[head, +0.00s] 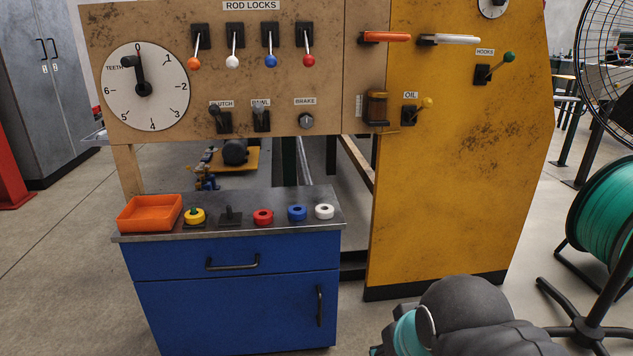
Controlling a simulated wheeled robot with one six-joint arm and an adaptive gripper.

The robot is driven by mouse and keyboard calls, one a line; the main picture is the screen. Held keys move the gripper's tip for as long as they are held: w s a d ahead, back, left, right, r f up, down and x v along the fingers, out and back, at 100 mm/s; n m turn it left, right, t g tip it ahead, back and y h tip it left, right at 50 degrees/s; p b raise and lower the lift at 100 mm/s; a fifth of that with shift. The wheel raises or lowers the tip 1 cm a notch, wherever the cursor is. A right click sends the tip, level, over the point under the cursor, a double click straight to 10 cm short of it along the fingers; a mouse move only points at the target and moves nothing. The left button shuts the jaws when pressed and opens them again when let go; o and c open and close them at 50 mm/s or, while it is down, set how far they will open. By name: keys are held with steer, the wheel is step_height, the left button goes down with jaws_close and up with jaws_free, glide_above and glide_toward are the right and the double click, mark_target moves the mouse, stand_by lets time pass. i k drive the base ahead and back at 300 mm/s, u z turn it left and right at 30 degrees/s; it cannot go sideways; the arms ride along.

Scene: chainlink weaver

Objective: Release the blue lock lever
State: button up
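The blue lock lever (271,60) is on the tan panel under the ROD LOCKS label (251,5). It is third from the left in a row of levers, with its blue knob hanging down from a dark mount. An orange-knobbed lever (194,63) and a white-knobbed lever (232,61) are to its left. A red-knobbed lever (308,60) is to its right. All of these knobs point down. Part of my arm shows at the bottom right, well below and apart from the panel. My gripper is not in view.
A large dial (165,100) is left of the levers. Clutch lever (220,118) and brake knob (306,121) sit below. A blue cabinet (230,290) with an orange tray (150,212) and coloured rings stands in front. A yellow panel (450,180) and fan (606,60) are at right.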

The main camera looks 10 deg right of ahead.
mark_target(270, 61)
steer(key=z, duration=1.3)
steer(key=i, duration=0.5)
steer(key=u, duration=2.45)
